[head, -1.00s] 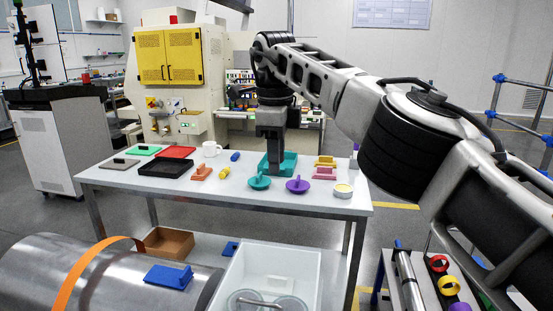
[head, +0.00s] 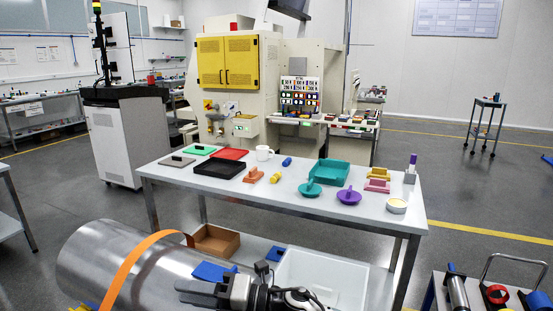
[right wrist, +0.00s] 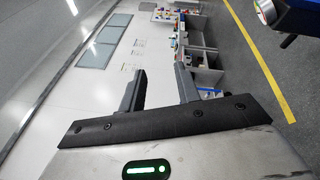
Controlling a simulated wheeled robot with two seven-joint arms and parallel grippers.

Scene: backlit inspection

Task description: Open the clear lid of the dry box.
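I cannot make out a box with a clear lid for certain in either view. A white rectangular bin (head: 335,272) sits low under the front of the table. Its near part is cut off by the frame and partly covered by my right arm. My right gripper (head: 182,289) is at the bottom of the head view, pointing left, in front of the metal drum. In the right wrist view its two fingers (right wrist: 160,88) stand apart with nothing between them. My left gripper is not in view.
The white table (head: 265,190) carries trays, a mug (head: 264,153), a teal bin (head: 331,175) and small coloured parts. A metal drum (head: 95,262) with an orange band (head: 130,262) lies at front left. A cart with rolls (head: 460,291) stands at lower right.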

